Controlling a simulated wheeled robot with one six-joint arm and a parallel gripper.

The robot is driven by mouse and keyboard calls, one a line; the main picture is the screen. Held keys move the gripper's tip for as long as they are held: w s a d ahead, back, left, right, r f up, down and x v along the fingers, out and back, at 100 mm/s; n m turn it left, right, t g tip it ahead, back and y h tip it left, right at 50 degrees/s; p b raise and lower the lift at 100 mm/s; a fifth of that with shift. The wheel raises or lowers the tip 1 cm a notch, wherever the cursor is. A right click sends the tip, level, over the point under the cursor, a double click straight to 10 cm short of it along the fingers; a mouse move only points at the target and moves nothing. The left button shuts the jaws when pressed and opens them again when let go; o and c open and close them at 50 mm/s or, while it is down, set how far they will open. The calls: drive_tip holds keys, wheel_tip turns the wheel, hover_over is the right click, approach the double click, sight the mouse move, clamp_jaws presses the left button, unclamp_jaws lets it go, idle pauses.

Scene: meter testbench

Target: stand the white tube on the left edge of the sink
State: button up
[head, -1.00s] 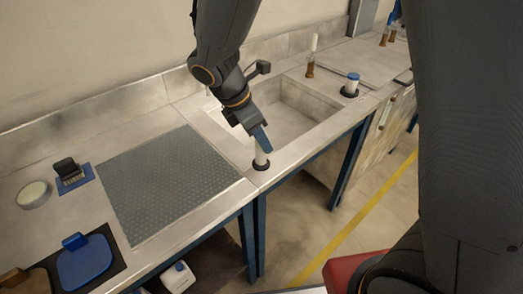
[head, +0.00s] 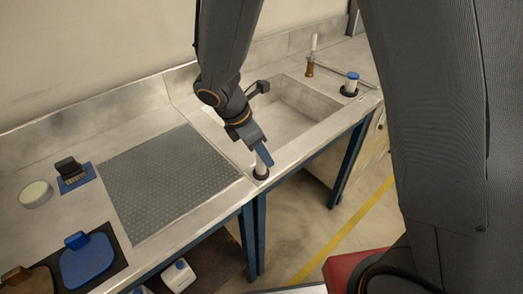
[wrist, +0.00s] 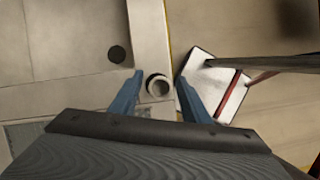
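The white tube (head: 261,168) stands upright at the front left corner of the sink (head: 299,121), with a dark ring around its foot. My gripper (head: 265,158) is right over it, pointing down, and its blue fingers hide part of the tube. In the wrist view the tube's round end (wrist: 157,86) shows between the two blue fingers of my gripper (wrist: 159,76). The fingers are spread, with a gap on each side of the tube.
A brown-and-white tool (head: 311,60) stands behind the sink. A grey textured mat (head: 168,182) lies left of the sink. The counter's front edge is close to the tube.

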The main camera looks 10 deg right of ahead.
drive_tip(key=b+v, duration=0.3)
drive_tip(key=v, duration=0.9)
drive_tip(key=s+d+f+m+y, duration=0.2)
drive_tip(key=s+d+f+m, duration=0.1)
drive_tip(key=d+m, duration=0.5)
drive_tip(key=s+d+f+m+y, duration=0.2)
drive_tip(key=d+m, duration=0.7)
drive_tip(key=m, duration=0.5)
drive_tip(key=shift+s+f, duration=0.55)
drive_tip(key=shift+f, duration=0.4)
wheel_tip(320, 180, down, 3)
drive_tip(key=shift+r+b, duration=0.15)
drive_tip(key=shift+b, duration=0.8)
drive_tip(key=shift+r, duration=0.15)
drive_tip(key=shift+c, duration=1.5)
